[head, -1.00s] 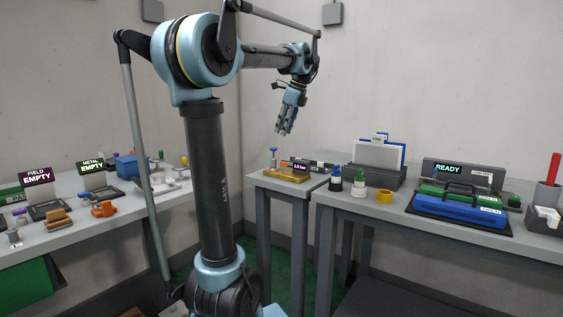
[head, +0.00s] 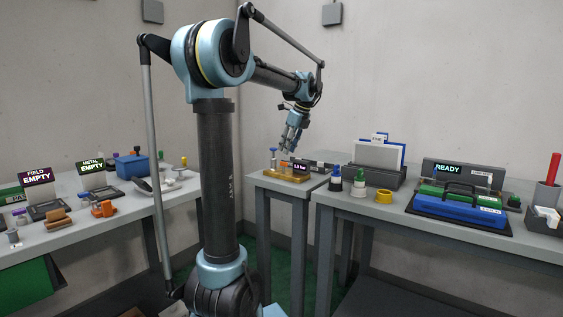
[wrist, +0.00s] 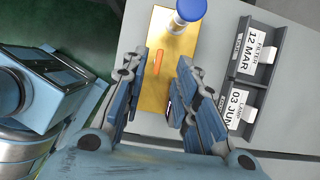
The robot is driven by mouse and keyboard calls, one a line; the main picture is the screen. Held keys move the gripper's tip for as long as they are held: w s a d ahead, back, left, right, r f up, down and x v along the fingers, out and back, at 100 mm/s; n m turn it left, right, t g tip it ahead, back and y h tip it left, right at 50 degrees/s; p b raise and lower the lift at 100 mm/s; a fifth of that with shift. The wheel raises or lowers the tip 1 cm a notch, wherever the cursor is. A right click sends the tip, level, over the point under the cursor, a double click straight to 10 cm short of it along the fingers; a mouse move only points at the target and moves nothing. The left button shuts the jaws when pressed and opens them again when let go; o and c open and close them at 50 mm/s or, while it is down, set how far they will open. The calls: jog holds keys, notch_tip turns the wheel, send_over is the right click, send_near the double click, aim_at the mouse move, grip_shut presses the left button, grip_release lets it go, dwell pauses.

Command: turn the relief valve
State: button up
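The relief valve stands on a yellow base plate (wrist: 150,92) on the small middle table. Its blue round knob (wrist: 190,9) shows at the top of the wrist view, and the blue knob (head: 273,150) also shows in the head view. An orange bar (wrist: 158,62) lies on the plate beside it. A small display (head: 300,167) reading about 1.5 bar stands on the plate. My gripper (wrist: 160,80) is open and empty above the plate, with the knob beyond its fingertips. In the head view my gripper (head: 291,146) hangs just above the valve assembly.
A dark rack (wrist: 262,70) with dated cards lies right of the plate. The left table (head: 75,228) holds EMPTY signs and loose parts.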

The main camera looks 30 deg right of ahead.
aim_at(284, 167)
jog(key=x, duration=0.6)
jog(key=shift+w+f, duration=0.15)
jog(key=shift+f, duration=0.1)
grip_shut()
